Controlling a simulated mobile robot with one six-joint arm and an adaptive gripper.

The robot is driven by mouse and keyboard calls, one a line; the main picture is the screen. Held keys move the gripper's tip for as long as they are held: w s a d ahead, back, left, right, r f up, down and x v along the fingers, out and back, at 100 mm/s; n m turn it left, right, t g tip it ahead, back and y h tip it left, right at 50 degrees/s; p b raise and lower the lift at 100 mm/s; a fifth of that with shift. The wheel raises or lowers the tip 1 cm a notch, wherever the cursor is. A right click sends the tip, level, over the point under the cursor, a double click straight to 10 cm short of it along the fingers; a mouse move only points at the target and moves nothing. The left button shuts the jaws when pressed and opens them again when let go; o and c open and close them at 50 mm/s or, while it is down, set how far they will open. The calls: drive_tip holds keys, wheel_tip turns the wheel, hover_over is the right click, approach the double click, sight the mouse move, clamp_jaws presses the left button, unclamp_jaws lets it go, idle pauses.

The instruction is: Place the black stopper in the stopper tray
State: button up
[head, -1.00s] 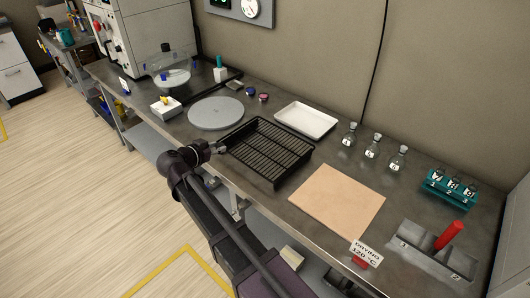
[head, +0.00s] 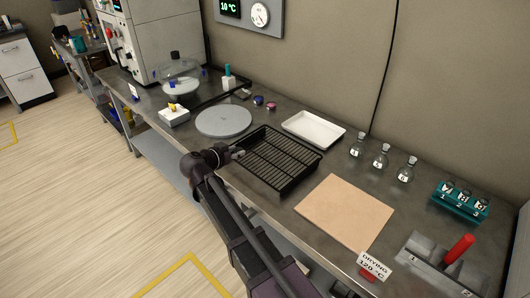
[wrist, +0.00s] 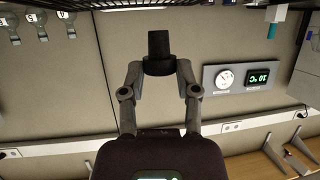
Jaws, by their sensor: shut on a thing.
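My gripper (wrist: 158,70) is shut on the black stopper (wrist: 158,45), which shows between the fingertips in the wrist view, its wider part at the fingers and its narrower part beyond. In the head view my gripper (head: 237,153) is at the bench's front side, by the left corner of the black slatted rack; the stopper is too small to make out there. A shallow white tray (head: 313,129) lies behind the rack, near the wall, and looks empty. No label shows on it, so I cannot tell for sure that it is the stopper tray.
The black rack (head: 275,160) lies between my gripper and the white tray. Stoppered flasks (head: 381,157) stand right of the tray. A tan mat (head: 344,209) is bare.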

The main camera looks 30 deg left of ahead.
hover_over(264, 159)
drive_tip(key=s, duration=0.1)
drive_tip(key=shift+s+a+f+b, duration=0.15)
drive_tip(key=shift+a+f+b, duration=0.15)
drive_tip(key=shift+f+b, duration=0.15)
drive_tip(key=shift+w+d+f, duration=0.1)
drive_tip(key=shift+w+d, duration=0.15)
drive_tip(key=shift+w, duration=0.15)
drive_tip(key=shift+w+d+f+b, duration=0.1)
drive_tip(key=shift+w+f+b, duration=0.05)
drive_tip(key=shift+f+b, duration=1.6)
drive_tip(key=shift+b, duration=0.05)
drive_tip(key=shift+f, duration=0.15)
drive_tip(key=o, duration=0.7)
drive_tip(key=shift+o, duration=0.2)
drive_tip(key=shift+r, duration=0.25)
